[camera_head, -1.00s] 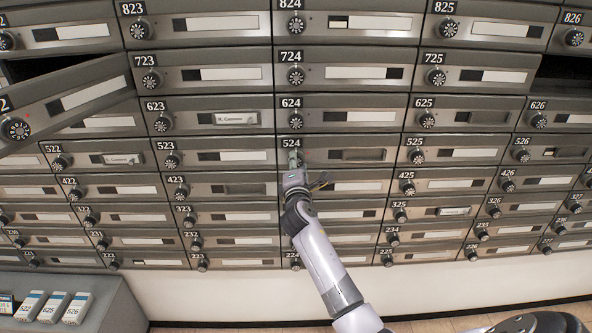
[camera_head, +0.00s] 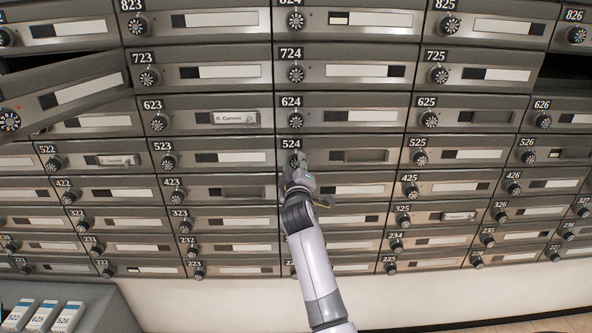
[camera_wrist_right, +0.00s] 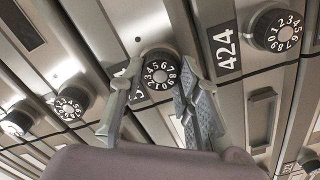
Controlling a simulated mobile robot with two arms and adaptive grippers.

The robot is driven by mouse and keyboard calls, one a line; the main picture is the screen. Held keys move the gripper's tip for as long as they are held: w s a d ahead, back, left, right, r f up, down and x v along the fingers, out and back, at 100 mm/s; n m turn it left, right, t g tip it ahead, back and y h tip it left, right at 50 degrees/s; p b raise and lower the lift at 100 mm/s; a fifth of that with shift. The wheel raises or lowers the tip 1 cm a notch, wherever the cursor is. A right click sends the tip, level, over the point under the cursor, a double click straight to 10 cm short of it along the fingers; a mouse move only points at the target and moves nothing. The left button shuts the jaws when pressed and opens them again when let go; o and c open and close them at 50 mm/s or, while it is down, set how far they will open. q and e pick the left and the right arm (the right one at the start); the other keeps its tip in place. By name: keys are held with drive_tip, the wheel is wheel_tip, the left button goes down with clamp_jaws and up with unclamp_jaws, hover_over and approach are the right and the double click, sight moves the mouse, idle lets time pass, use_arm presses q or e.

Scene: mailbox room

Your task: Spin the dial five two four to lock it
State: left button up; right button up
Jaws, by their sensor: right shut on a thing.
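Mailbox 524 (camera_head: 365,157) is in the middle of the wall of boxes in the head view, and its door is closed. Its round black dial with white numbers (camera_head: 293,160) is at the door's left end, partly covered by my right gripper (camera_head: 297,167). In the right wrist view the dial (camera_wrist_right: 160,73) sits between the two fingers of my right gripper (camera_wrist_right: 161,84), which is shut on its sides. The dial's number setting is too unclear to read. My left gripper is out of view.
Closed mailboxes with dials surround it, including 624 above (camera_head: 350,115) and 424, whose label (camera_wrist_right: 226,48) shows in the wrist view. A door at upper left (camera_head: 65,92) hangs open. A grey counter with several labelled boxes (camera_head: 68,317) stands at lower left.

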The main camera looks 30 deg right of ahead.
sight(296, 129)
drive_tip(key=m+b, duration=0.1)
drive_tip(key=m, duration=0.3)
drive_tip(key=shift+f+m, duration=0.1)
drive_tip(key=shift+m, duration=0.2)
drive_tip(key=m, duration=0.4)
drive_tip(key=shift+m, duration=0.4)
drive_tip(key=o, duration=1.1)
drive_tip(key=shift+o, duration=0.2)
wheel_tip(296, 129, up, 10)
drive_tip(key=shift+r, duration=0.1)
